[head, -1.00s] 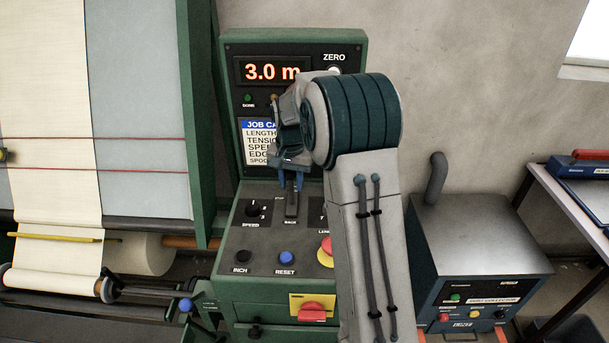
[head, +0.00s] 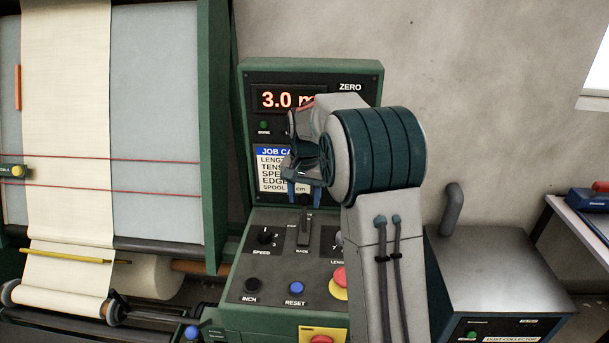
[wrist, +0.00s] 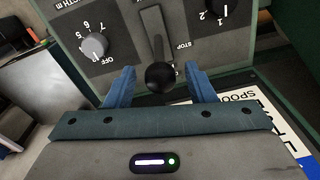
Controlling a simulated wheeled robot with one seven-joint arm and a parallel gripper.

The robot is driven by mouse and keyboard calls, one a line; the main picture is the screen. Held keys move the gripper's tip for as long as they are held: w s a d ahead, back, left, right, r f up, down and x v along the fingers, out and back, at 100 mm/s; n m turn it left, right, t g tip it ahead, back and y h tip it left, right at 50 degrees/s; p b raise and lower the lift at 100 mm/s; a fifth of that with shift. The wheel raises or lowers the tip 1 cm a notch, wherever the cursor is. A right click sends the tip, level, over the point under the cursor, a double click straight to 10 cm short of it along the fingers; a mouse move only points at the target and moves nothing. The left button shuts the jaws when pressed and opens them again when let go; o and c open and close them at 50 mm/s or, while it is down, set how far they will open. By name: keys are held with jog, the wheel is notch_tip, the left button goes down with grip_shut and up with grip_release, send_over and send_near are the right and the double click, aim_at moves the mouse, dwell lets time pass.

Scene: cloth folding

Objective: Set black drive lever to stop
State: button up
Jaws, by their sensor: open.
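The black drive lever has a round black knob (wrist: 160,78), which shows in the wrist view between my two blue fingers, with a gap on either side. In the head view the lever's slot plate (head: 304,232) stands on the sloping panel below my fingers. A STOP label (wrist: 184,47) is printed beside the slot; the knob hides part of another label near it. My gripper (wrist: 162,78) is open around the knob, holding nothing. In the head view my gripper (head: 304,188) is above the slot, and the knob is hard to make out.
The green console carries a SPEED dial (head: 267,235), an INCH button (head: 252,285), a blue RESET button (head: 296,287) and a red mushroom button (head: 339,283) close by my arm. The job card (head: 270,168) is behind my gripper. The cloth machine (head: 165,110) stands left.

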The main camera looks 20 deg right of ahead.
jog(key=r, duration=1)
jog(key=shift+s+a+b, duration=0.1)
jog(key=shift+s+b, duration=0.25)
jog(key=s+a+f+n+t, duration=0.1)
jog(key=s+f+n, duration=0.2)
jog(key=s, duration=1.2)
jog(key=s+a+f+n+t, duration=0.1)
jog(key=s+a+f+n, duration=0.1)
jog(key=s, duration=1.4)
notch_tip(320, 180, down, 2)
jog(key=shift+a+n+t, duration=0.3)
jog(key=shift+n+t, duration=0.1)
jog(key=shift+n, duration=0.3)
